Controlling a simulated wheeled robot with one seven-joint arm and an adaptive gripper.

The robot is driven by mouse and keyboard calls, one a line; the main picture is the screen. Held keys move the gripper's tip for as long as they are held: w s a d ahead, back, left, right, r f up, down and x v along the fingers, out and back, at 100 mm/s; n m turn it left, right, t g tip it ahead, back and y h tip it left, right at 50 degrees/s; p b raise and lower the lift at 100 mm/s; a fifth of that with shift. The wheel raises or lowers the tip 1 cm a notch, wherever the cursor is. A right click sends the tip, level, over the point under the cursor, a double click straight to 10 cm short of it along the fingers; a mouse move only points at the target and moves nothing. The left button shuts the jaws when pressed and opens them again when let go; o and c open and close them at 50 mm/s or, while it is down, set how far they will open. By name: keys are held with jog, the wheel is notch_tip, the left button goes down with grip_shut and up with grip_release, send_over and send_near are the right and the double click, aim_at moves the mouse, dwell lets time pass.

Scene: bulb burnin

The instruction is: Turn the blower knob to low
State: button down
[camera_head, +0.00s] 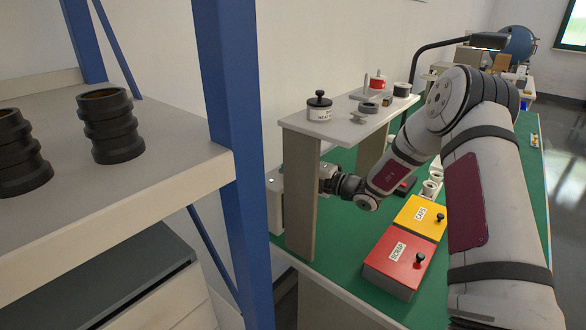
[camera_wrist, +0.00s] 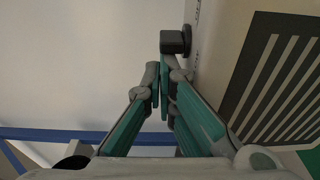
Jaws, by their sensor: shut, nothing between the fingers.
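In the wrist view a small dark knob (camera_wrist: 174,42) sticks out from the side of a beige housing (camera_wrist: 228,40) with a dark slatted vent. My gripper (camera_wrist: 160,90) has its teal-and-grey fingers together, empty, with the tips just below the knob. One fingertip overlaps or nearly meets the knob's lower edge; I cannot tell whether they touch. The knob's setting marks are not readable. In the head view my arm reaches under a raised shelf, and its end is hidden behind the shelf's left leg (camera_head: 302,200). A pale box (camera_head: 274,203) shows partly behind that leg.
The raised shelf (camera_head: 345,127) holds several jars and small parts above my wrist. A red SCRAP box (camera_head: 395,262) and a yellow CAPS box (camera_head: 418,216) stand on the green bench top (camera_head: 345,245). A blue-framed rack (camera_head: 235,150) with black ribbed parts stands left.

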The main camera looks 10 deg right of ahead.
jog(key=shift+w+a, duration=0.3)
jog(key=shift+a, duration=0.25)
jog(key=shift+w+a+f+p, duration=0.1)
jog(key=shift+w+a+p, duration=0.2)
jog(key=shift+a, duration=0.1)
dwell(0.6)
